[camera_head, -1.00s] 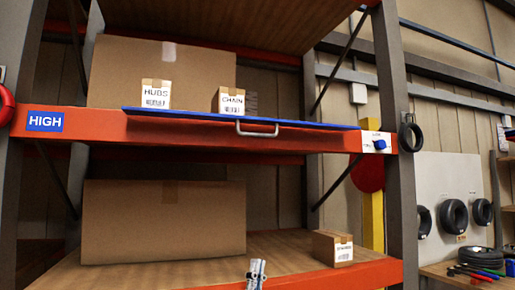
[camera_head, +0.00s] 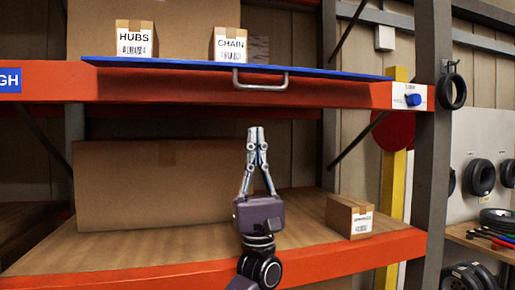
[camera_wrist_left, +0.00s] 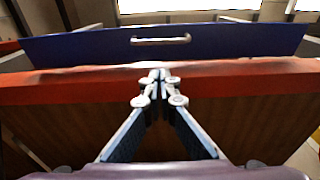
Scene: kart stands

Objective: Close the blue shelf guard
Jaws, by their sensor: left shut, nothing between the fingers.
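The blue shelf guard (camera_head: 180,65) runs along the front edge of the upper orange shelf, seen nearly edge-on in the head view. A grey metal handle (camera_head: 260,84) is on its front side. In the left wrist view the blue guard (camera_wrist_left: 80,46) spans the width, with its handle (camera_wrist_left: 161,40) near the middle. My left gripper (camera_head: 257,130) points up, shut and empty, below the handle and apart from it. It also shows shut in the left wrist view (camera_wrist_left: 160,75), with the orange beam beyond its tips. My right gripper is not in view.
Boxes labelled HUBS (camera_head: 136,40) and CHAIN (camera_head: 229,44) stand on the upper shelf behind the guard. A large carton (camera_head: 150,185) and a small box (camera_head: 349,216) stand on the lower shelf.

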